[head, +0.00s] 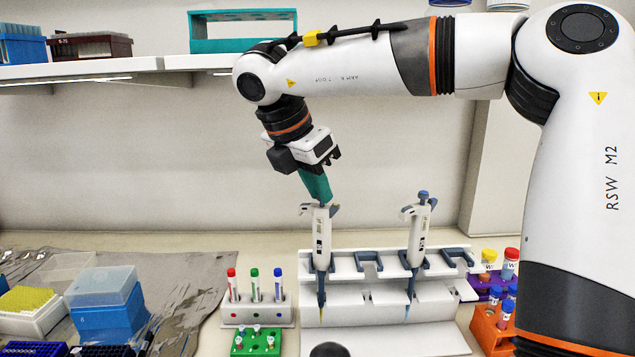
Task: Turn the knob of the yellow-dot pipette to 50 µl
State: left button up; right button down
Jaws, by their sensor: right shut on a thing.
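Two white pipettes with blue-grey parts hang upright in a white stand (375,312). My right gripper (322,197), with teal fingers, comes down from above onto the top of the left pipette (321,238). It is shut on that pipette's knob, which the fingers hide. The right pipette (418,235) stands free, its blue knob (424,196) showing on top. I cannot make out a yellow dot on either one, and the volume reading is too small to read. My left gripper is not in view.
A rack with capped tubes (255,312) and a green tube rack (256,342) stand left of the stand. Orange (491,330) and purple tube racks are at right. Blue boxes (105,310) and a yellow tip box (28,305) sit at far left. A shelf (110,68) hangs above.

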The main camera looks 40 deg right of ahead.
jog(key=shift+w+m+g, duration=0.1)
jog(key=shift+m+g, duration=0.3)
jog(key=shift+m, duration=0.4)
jog(key=shift+w+r+m+g+p, duration=0.1)
jog(key=shift+m+g+p, duration=0.4)
jog(key=shift+m+p, duration=0.55)
jog(key=c, duration=1.5)
grip_release()
jog(key=shift+b, duration=0.3)
jog(key=p+v, duration=0.6)
jog(key=p, duration=0.1)
jog(key=shift+d+r, duration=0.1)
jog(key=shift+r, duration=0.35)
